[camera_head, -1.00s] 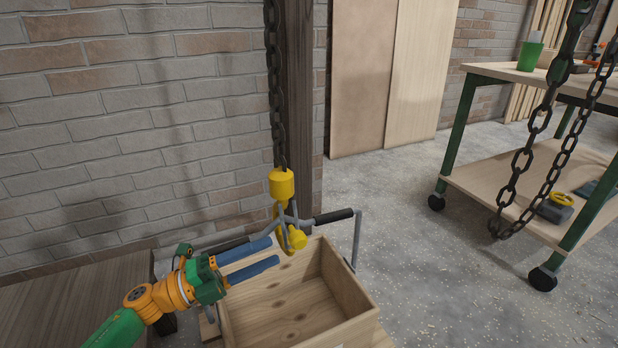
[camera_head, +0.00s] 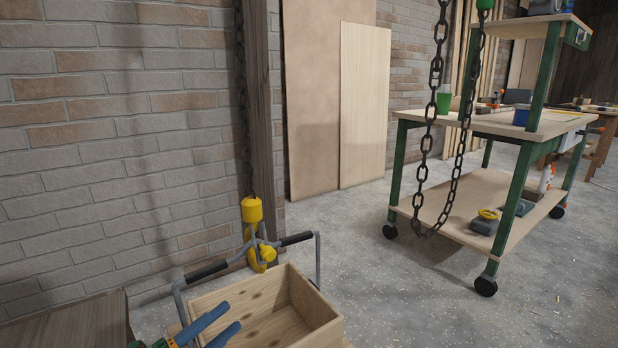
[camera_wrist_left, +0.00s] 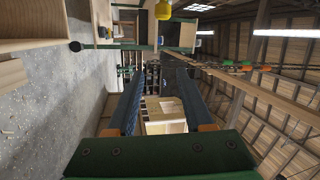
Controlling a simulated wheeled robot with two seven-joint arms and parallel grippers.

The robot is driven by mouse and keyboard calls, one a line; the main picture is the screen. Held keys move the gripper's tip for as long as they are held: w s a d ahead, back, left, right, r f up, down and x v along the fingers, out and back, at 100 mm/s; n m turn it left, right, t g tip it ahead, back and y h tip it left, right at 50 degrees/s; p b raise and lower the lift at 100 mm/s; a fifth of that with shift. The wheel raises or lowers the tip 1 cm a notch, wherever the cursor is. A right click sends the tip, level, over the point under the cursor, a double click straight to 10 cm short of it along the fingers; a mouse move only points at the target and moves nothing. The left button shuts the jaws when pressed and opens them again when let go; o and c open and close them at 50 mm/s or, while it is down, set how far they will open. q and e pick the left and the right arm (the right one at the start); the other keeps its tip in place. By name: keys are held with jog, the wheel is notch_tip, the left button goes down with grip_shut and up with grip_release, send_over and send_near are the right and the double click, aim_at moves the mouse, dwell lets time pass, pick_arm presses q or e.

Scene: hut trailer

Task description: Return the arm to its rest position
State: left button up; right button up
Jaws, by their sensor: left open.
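My left gripper (camera_head: 214,326) is at the bottom of the head view, in front of the open wooden crate (camera_head: 318,299). Its two blue fingers are apart with nothing between them. In the left wrist view the fingers (camera_wrist_left: 152,105) also stand apart and empty. Most of the left arm is below the head view's edge. The right gripper does not show.
A yellow hook (camera_head: 259,258) hangs on a chain beside the wall, at a grey frame with black grips (camera_head: 296,239). A looped chain (camera_head: 437,200) hangs before a wheeled workbench (camera_head: 487,123). A dark wooden surface (camera_head: 75,322) is at lower left. Floor at right is open.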

pick_arm(q)
jog(key=s+a+f+n+g+y+p, duration=0.1)
jog(key=s+a+f+n+y, duration=0.1)
jog(key=f+n+y, duration=0.6)
jog(key=s+a+f+n+y, duration=0.1)
jog(key=a+f+n+y, duration=0.1)
jog(key=f+n+y, duration=0.5)
jog(key=s+d+f+n+g, duration=0.2)
jog(key=s+f+n+g, duration=0.4)
jog(key=s, duration=0.5)
jog(key=s+d+f+n+g, duration=0.2)
jog(key=s+f+g, duration=0.2)
jog(key=s+f, duration=0.45)
jog(key=s+a+r+g+p, duration=0.1)
jog(key=s+r+p, duration=0.7)
jog(key=p, duration=1.1)
jog(key=s+a+r+g+p, duration=0.1)
jog(key=s+r+p, duration=0.6)
jog(key=r+p, duration=0.7)
jog(key=a+p, duration=0.1)
jog(key=p, duration=0.4)
jog(key=shift+s+a+p, duration=0.15)
jog(key=shift+s+p, duration=0.15)
jog(key=shift+s, duration=0.1)
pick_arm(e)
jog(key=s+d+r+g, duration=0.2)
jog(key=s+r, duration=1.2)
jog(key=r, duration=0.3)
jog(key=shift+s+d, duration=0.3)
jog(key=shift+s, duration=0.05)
